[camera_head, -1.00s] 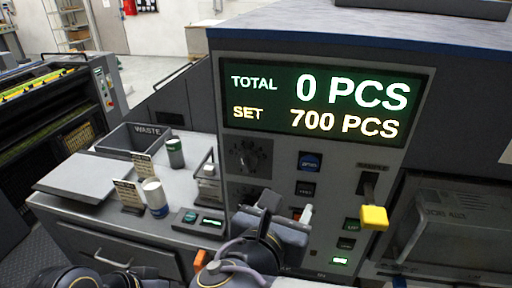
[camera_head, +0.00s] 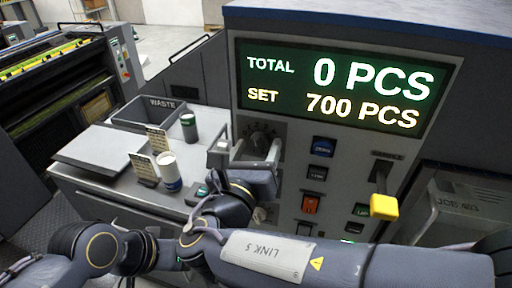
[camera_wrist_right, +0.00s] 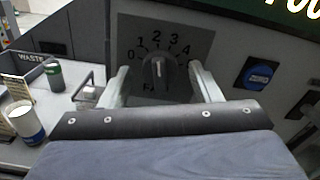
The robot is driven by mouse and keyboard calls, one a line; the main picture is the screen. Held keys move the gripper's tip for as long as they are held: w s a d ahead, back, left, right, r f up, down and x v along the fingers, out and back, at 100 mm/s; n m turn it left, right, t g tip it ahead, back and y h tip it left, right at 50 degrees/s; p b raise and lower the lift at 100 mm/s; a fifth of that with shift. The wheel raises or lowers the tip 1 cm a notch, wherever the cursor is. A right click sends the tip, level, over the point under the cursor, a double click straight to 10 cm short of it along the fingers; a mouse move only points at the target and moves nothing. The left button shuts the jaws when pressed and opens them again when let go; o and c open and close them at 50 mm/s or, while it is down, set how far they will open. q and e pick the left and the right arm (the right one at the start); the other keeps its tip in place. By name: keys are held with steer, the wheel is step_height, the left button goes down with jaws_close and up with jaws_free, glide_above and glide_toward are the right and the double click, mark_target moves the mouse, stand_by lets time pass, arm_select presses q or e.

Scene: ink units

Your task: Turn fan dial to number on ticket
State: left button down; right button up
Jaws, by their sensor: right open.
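The fan dial (camera_wrist_right: 157,75) is a dark knob on a dark plate marked 0 to 4. Its pale line points roughly up, near the 2. The dial also shows in the head view (camera_head: 260,143), partly covered. My right gripper (camera_wrist_right: 162,84) is open, with one pale finger on each side of the knob. I cannot tell whether they touch it. The gripper shows in the head view (camera_head: 247,152) in front of the dial. Two small printed cards, a front one (camera_head: 144,168) and a rear one (camera_head: 158,138), stand on the side counter; their text is unreadable. My left gripper is not in view.
A lit display (camera_head: 340,88) reads TOTAL 0 PCS, SET 700 PCS. A yellow-tipped lever (camera_head: 384,207), blue button (camera_head: 322,147) and red switch (camera_head: 310,203) sit right of the dial. A white-and-blue cup (camera_head: 169,171), green can (camera_head: 189,126) and waste bin (camera_head: 150,112) occupy the counter.

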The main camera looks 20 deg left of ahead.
steer(key=shift+c, duration=0.4)
steer(key=c, duration=0.9)
steer(key=m+b, duration=0.1)
steer(key=b, duration=0.1)
steer(key=m+b, duration=0.1)
steer(key=shift+f+m+b, duration=0.25)
steer(key=shift+m+b, duration=0.1)
steer(key=shift+m, duration=0.05)
steer(key=shift+m+b, duration=1.1)
steer(key=shift+b, duration=0.15)
steer(key=shift+r+m+b, duration=0.15)
steer(key=shift+m+b, duration=0.2)
steer(key=shift+m, duration=0.05)
steer(key=o, duration=1)
